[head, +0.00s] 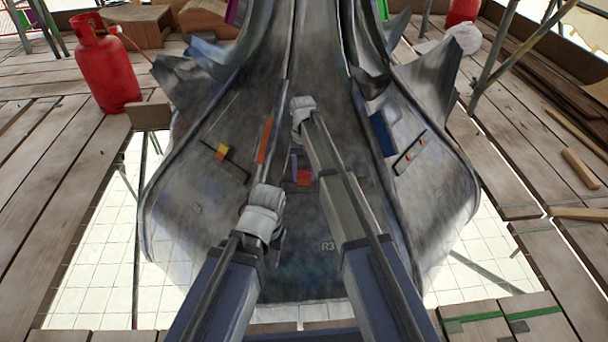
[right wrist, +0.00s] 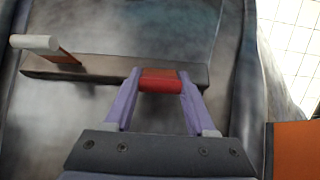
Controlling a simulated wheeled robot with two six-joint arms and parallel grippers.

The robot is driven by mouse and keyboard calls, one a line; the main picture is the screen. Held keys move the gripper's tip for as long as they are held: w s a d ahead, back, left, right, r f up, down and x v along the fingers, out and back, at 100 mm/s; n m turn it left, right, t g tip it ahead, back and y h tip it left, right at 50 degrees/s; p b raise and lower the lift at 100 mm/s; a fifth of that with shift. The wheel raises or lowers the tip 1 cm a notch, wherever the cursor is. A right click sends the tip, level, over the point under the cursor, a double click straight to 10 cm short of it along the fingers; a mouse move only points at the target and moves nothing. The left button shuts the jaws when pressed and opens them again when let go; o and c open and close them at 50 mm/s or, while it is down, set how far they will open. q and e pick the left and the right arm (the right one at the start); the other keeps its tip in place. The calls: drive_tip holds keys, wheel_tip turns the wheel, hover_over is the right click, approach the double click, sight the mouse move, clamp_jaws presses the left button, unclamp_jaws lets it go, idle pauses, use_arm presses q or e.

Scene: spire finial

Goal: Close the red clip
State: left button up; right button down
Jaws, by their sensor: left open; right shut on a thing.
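The red clip (head: 304,177) shows in the middle of the grey metal shell (head: 330,270), between my two arms. In the right wrist view the red clip (right wrist: 160,80) lies against a dark flat bar (right wrist: 95,72). The purple fingers of my right gripper (right wrist: 158,88) are shut on it, one finger on each side. I cannot tell how far the clip is closed. My left gripper (head: 275,248) is open at the lower left of the clip, apart from it; its fingers are mostly hidden by the arm.
A yellow-orange clip (head: 221,152) is on the left panel, and an orange one (head: 409,156) on the right. An orange strip (head: 264,140) lies along a seam. A red gas bottle (head: 106,70) stands on the planks.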

idle(0.4)
drive_tip(key=shift+c, duration=1.1)
unclamp_jaws()
drive_tip(key=p+v, duration=0.7)
drive_tip(key=v, duration=0.1)
drive_tip(key=shift+p, duration=0.35)
drive_tip(key=shift+s+f, duration=0.1)
